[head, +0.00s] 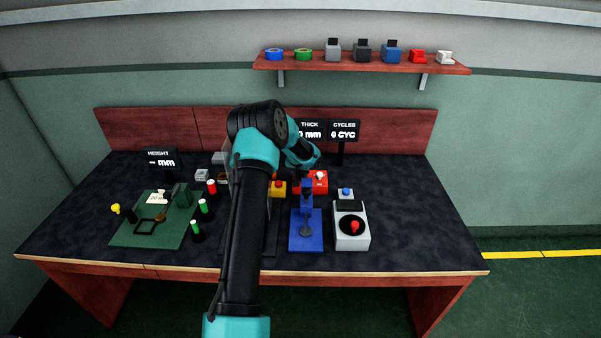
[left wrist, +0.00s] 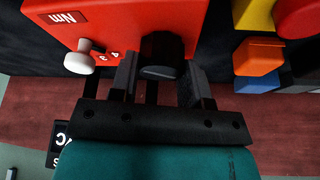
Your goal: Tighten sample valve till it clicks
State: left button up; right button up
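The red box marked "Nm" (left wrist: 110,25) fills the top of the left wrist view, with a white knob (left wrist: 79,63) and a black round knob (left wrist: 162,52) on its face. It is partly hidden by my arm in the head view (head: 318,187). My left gripper (left wrist: 160,78) has one finger on either side of the black knob, close to its edges. Whether the fingers press on it cannot be made out. No part is labelled as the sample valve. My right gripper is not in view.
A green plate with a fixture (head: 125,236) and upright red- and green-capped handles stand left of my arm. A blue stand (head: 305,245) and a grey box with a red knob (head: 342,240) stand to the right. The table's right end is clear. A shelf (head: 440,68) holds small parts.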

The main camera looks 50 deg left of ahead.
pick_arm(q)
jog(key=c, duration=0.4)
jog(key=shift+m+t+h, duration=0.3)
jog(key=shift+m+h, duration=0.5)
jog(key=shift+m, duration=1.2)
jog(key=o, duration=1)
jog(key=shift+c, duration=0.2)
jog(key=shift+r, duration=0.15)
jog(key=v, duration=1.1)
jog(key=shift+s+r, duration=0.15)
jog(key=shift+r, duration=0.2)
